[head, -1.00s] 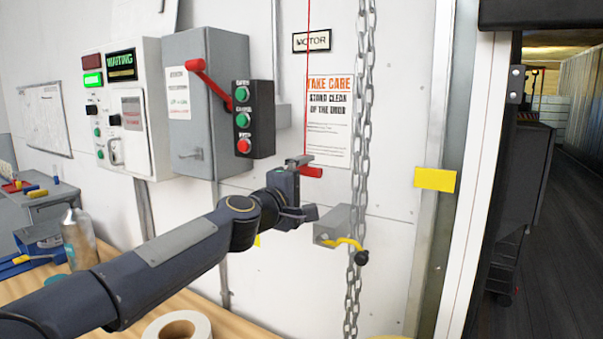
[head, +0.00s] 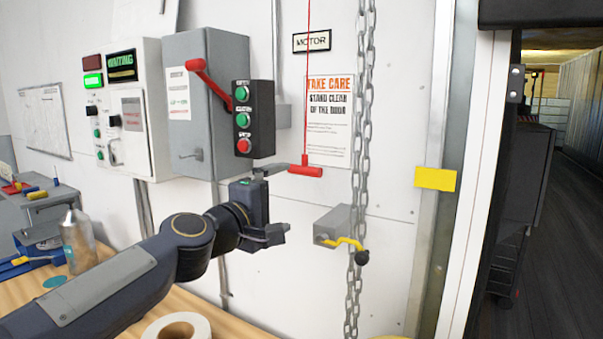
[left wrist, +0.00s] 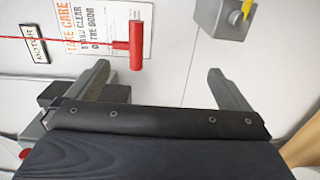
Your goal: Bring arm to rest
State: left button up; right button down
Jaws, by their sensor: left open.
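My left arm comes in from the lower left in the head view, and its left gripper (head: 279,202) is in front of the white wall, below the push-button box. In the left wrist view its two fingers (left wrist: 160,82) are wide apart with nothing held between them. A red T-shaped pull handle (head: 306,171) hangs on a thin red cord, just past the upper finger in the head view. In the left wrist view the handle (left wrist: 135,45) shows beyond the fingertips, closer to the left finger. Contact with it cannot be told. My right gripper is out of view.
A hanging chain (head: 358,210) and a grey box with a yellow crank (head: 345,241) are right of the gripper. The button box (head: 242,118) and grey switch box (head: 187,145) are above left. A tape roll (head: 200,330) lies on the wooden bench.

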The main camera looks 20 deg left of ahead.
pick_arm(q)
jog(key=shift+s, duration=0.25)
jog(key=s+d+f+m+g+p, duration=0.2)
jog(key=s+f+m+g, duration=0.4)
jog(key=s+f, duration=0.7)
jog(key=s+d+f+m+g+h+p, duration=0.1)
jog(key=s+d+f+m+g, duration=0.4)
jog(key=s+f, duration=0.9)
jog(key=m+g+p, duration=0.1)
jog(key=m, duration=0.2)
jog(key=shift+f+m+p, duration=0.15)
jog(key=shift+m+p, duration=0.15)
jog(key=shift+m, duration=0.1)
jog(key=shift+c, duration=0.3)
dwell(1.1)
